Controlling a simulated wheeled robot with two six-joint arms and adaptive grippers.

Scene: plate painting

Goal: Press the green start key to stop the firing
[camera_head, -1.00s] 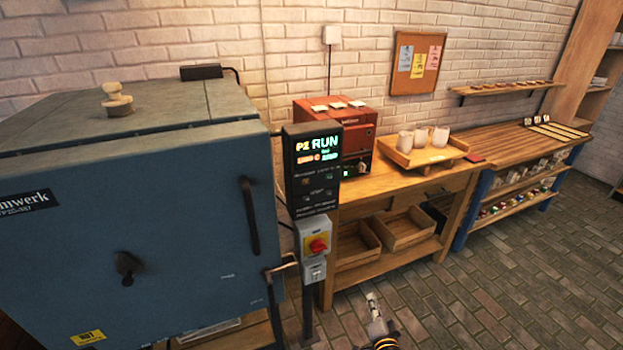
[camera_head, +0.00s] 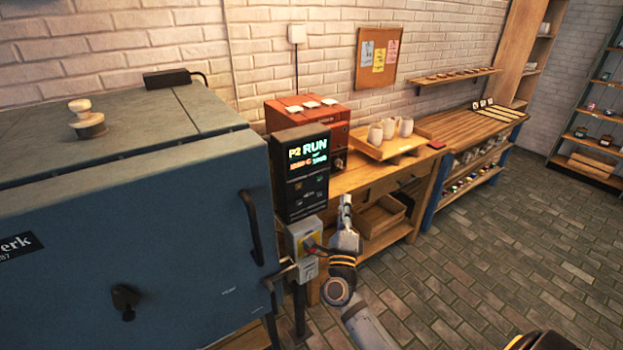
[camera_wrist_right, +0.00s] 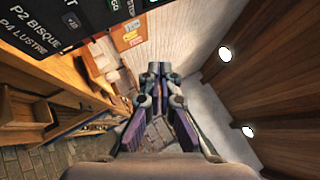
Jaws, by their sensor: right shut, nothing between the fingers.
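The black control panel (camera_head: 300,172) stands on a post at the right side of the blue kiln (camera_head: 130,240). Its display (camera_head: 308,153) reads P2 RUN, with orange and green figures below. Its keys are too small to tell apart in the head view, so I cannot pick out the green start key there. My right gripper (camera_head: 346,203) is shut and empty, just right of the panel's lower edge, apart from it in the picture. In the right wrist view the gripper (camera_wrist_right: 157,70) points past the panel (camera_wrist_right: 50,28), whose lettered face fills the upper left. My left gripper is not in view.
A grey box with a yellow plate and red switch (camera_head: 308,246) sits below the panel, behind my right arm. A wooden bench (camera_head: 365,180) with a red-brown box (camera_head: 305,112) and a tray of cups (camera_head: 388,150) stands behind.

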